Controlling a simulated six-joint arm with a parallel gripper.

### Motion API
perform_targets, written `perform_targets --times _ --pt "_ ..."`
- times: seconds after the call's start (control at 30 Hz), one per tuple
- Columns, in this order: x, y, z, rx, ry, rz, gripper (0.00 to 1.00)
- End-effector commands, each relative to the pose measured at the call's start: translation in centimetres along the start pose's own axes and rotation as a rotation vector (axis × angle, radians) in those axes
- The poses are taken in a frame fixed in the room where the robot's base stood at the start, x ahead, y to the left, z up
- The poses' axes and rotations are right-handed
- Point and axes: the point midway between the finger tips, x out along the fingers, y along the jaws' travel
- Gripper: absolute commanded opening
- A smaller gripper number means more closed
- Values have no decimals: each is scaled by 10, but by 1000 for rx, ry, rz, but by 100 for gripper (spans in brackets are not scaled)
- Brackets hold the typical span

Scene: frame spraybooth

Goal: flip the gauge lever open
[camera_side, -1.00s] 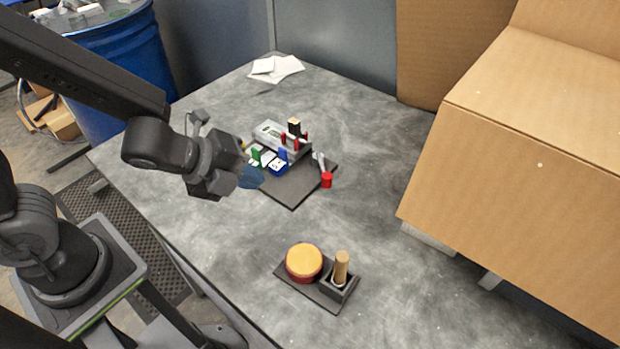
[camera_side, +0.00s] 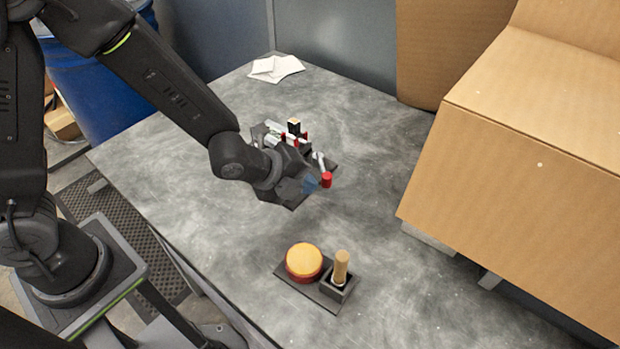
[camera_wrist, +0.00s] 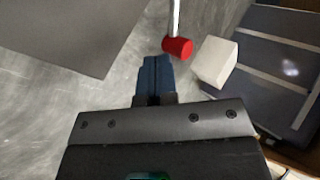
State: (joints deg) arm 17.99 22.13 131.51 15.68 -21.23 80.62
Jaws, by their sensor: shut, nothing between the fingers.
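The gauge lever (camera_side: 319,160) is a short silver rod with a red cylindrical knob (camera_side: 327,180) at its end. It lies at the right side of a dark board (camera_wrist: 70,35). In the wrist view the rod (camera_wrist: 175,16) comes in from the top and the red knob (camera_wrist: 177,48) hangs just ahead and right of the fingertips. My gripper (camera_side: 312,184) has blue fingers, low over the board, just left of the knob in the side view. The blue fingers (camera_wrist: 156,75) are together and empty. A small gap shows between them and the knob. My wrist hides much of the board.
A black-topped post (camera_side: 294,127) with red parts stands behind my gripper. A yellow-topped red disc (camera_side: 304,261) and a wooden peg (camera_side: 341,268) in a dark holder sit nearer the front. A cardboard box (camera_side: 530,170) fills the right. A white block (camera_wrist: 215,62) is right of the knob.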

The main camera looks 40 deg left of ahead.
Motion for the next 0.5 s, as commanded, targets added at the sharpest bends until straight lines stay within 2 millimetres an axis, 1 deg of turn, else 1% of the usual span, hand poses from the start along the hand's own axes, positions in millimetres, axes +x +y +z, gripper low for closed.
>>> perform_targets --times 0.13,0.5 --pt "6 -6 0 0 0 0 0" --pt "8 -7 -1 0 0 1 0"
